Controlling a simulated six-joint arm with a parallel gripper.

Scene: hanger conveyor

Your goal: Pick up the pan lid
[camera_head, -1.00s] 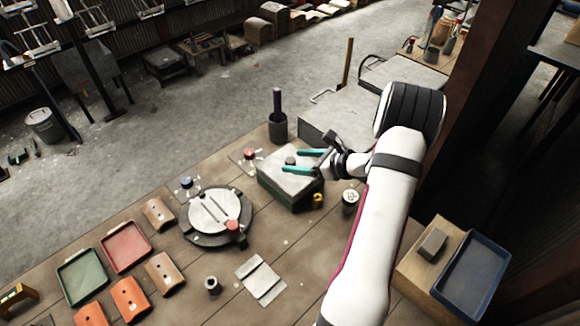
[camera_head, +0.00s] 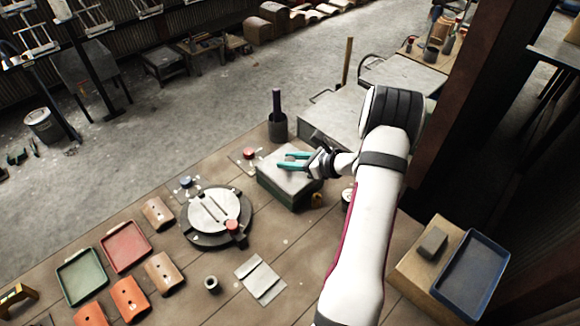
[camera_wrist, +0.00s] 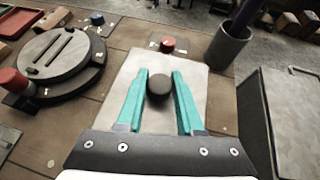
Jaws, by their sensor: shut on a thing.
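The pan lid is a flat pale grey plate (camera_head: 285,178) with a round dark knob. It lies on top of a green box-shaped pan (camera_head: 288,198) towards the back of the bench. In the wrist view the lid (camera_wrist: 190,60) fills the middle, and its knob (camera_wrist: 159,86) sits between my teal fingers. My gripper (camera_head: 284,161) reaches in from the right, low over the lid, and is shut on the knob. In the wrist view my gripper (camera_wrist: 159,78) has one finger on each side of it. The lid looks level; I cannot tell any gap below it.
A round dark fixture (camera_head: 212,216) with a grey disc and red knob stands left of the pan. A dark cup with a rod (camera_head: 277,125) stands behind. Small red (camera_head: 249,153) and blue (camera_head: 186,182) knobs are near. Trays and orange plates lie front left.

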